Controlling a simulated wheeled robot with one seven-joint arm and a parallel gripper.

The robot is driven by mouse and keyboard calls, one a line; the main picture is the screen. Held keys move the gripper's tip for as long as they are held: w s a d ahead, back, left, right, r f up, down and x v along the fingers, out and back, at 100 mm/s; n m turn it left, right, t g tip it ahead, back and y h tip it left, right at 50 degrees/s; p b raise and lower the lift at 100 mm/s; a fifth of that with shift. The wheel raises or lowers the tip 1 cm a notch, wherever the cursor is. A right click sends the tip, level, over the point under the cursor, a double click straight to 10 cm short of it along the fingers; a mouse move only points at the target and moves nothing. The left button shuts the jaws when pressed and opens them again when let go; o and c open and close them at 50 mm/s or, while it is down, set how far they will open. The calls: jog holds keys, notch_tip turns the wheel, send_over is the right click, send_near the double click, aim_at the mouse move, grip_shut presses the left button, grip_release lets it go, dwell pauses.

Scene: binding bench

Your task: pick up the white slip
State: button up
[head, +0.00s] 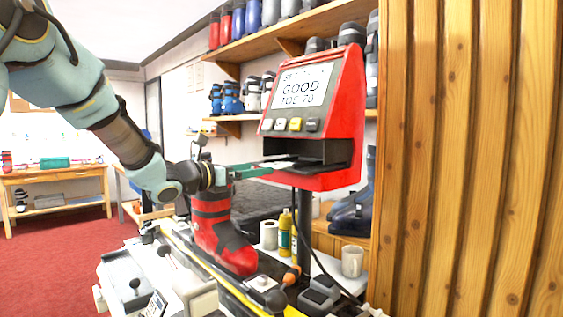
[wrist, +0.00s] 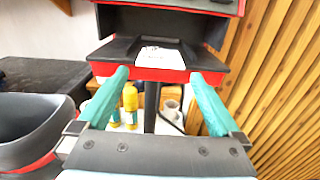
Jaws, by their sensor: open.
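The white slip (wrist: 158,57) lies in the dark output tray of the red machine, with faint print on it in the wrist view. In the head view the slip (head: 281,164) shows as a thin pale strip in the slot under the screen of the red machine (head: 345,120). My gripper (wrist: 158,88) is open, with its two teal fingers apart on either side of the slip's line and nothing between them. In the head view my gripper (head: 278,166) reaches to the machine's tray from the left. Whether the fingertips touch the tray I cannot tell.
A red ski boot (head: 222,235) stands on the bench below my gripper. Yellow bottles (head: 285,232), a paper roll (head: 268,235) and a white mug (head: 352,261) stand under the machine. A black cable hangs beside its post. A wooden slatted wall (head: 465,150) closes the right side.

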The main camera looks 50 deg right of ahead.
aim_at(282, 165)
jog(key=d+p, duration=0.1)
jog(key=d, duration=0.2)
jog(key=shift+s+d, duration=0.1)
jog(key=shift+d, duration=0.2)
jog(key=c, duration=1)
